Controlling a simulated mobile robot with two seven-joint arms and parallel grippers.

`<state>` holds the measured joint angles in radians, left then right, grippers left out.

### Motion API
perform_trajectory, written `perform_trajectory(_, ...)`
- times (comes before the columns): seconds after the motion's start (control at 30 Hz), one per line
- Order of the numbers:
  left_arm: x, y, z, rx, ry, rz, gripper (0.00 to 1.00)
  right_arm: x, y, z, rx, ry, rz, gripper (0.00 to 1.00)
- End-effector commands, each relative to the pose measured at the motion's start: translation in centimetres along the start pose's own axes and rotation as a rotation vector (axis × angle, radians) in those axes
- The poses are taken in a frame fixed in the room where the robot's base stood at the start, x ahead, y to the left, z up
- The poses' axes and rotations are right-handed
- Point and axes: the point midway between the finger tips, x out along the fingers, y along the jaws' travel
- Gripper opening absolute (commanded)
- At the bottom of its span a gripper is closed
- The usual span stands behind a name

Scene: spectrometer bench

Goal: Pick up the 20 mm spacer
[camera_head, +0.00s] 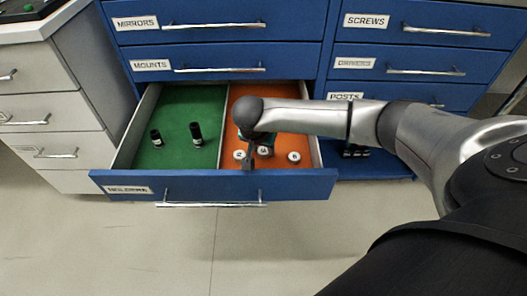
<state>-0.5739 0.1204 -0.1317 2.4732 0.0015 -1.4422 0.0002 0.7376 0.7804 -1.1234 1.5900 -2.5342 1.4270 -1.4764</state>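An open drawer (262,187) has a green compartment (180,115) on the left and an orange one (292,128) on the right. A short black cylinder (157,138) and a taller one (196,134) stand in the green part. Three white-topped round pieces stand in the orange part: left (239,155), middle (263,151) and right (294,156). Their marks are too small to read surely, so I cannot tell which piece is the 20 mm spacer. My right gripper (254,156) points down into the orange part by the left and middle pieces; its finger opening is unclear. My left gripper is out of view.
Closed blue drawers labelled MIRRORS (215,14), MOUNTS (220,58) and SCREWS (440,18) stand behind and right. A pale cabinet (75,75) stands left. A low blue drawer with dark items (355,152) is partly behind my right arm. The floor in front is clear.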

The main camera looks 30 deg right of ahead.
Motion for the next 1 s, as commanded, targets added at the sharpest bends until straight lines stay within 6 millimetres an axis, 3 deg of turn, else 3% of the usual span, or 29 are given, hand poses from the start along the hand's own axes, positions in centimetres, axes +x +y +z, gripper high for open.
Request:
perform_trajectory(0.03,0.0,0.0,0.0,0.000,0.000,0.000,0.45,0.0,0.0,0.0,0.000,0.000,0.000,0.37)
perform_trajectory(0.37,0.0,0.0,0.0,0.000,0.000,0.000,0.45,0.0,0.0,0.0,0.000,0.000,0.000,0.00)
perform_trajectory(0.77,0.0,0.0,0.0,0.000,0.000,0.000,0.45,-0.1,0.0,-0.1,0.000,0.001,0.000,0.00)
perform_trajectory(1.0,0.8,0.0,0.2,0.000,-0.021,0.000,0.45,-1.3,0.0,-0.6,0.001,0.002,-0.002,0.00)
